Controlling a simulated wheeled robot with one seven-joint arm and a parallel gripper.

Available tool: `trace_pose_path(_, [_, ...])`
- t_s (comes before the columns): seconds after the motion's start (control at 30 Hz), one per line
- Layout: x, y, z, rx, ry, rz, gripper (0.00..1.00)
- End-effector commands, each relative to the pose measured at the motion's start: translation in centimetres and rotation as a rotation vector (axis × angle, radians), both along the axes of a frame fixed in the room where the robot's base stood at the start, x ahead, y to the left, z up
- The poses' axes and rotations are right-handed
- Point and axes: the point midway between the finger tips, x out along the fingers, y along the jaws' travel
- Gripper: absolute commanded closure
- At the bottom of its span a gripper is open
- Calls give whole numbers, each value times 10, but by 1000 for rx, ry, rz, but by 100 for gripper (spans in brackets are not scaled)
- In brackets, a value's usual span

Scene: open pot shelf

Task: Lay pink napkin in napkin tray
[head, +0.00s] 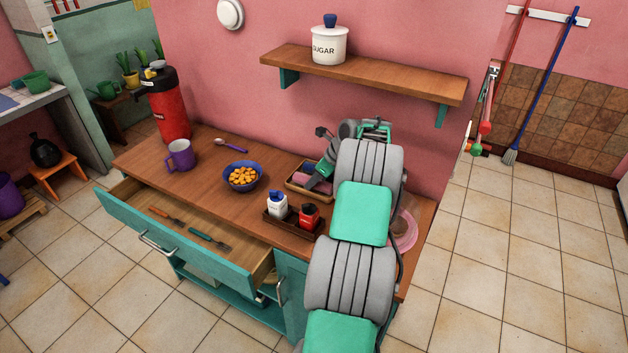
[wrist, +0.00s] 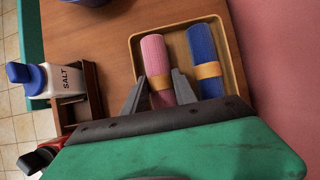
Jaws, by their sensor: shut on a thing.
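The pink napkin (wrist: 154,55) is a roll with a tan band, in the wrist view. It lies inside the wooden napkin tray (wrist: 216,20), beside a blue rolled napkin (wrist: 201,45) with a similar band. My gripper (wrist: 158,80) has one finger on each side of the pink roll near its band and is shut on it. In the head view, the tray (head: 292,187) is at the back right of the counter, and my gripper (head: 318,180) reaches down into it. My arm hides part of the tray there; the pink roll's lower end is hidden in the wrist view.
A caddy with a salt shaker (head: 277,204) and a red container (head: 309,216) stands in front of the tray. A blue bowl (head: 243,177) of orange food is to the left. The drawer (head: 180,245) is open. A shelf (head: 365,78) overhangs behind.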

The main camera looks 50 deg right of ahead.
Motion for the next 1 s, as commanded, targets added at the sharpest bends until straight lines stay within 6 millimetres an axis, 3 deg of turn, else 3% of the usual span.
trace_pose_path(0.33, [0, 0, -8, 0, 0, 1, 100])
trace_pose_path(0.37, [0, 0, -9, 0, 0, 1, 66])
trace_pose_path(0.6, [0, 0, -9, -1, 0, 0, 46])
trace_pose_path(0.87, [1, 0, -8, -2, -1, 1, 45])
trace_pose_path(1.0, [-7, -3, 6, -4, -2, -2, 45])
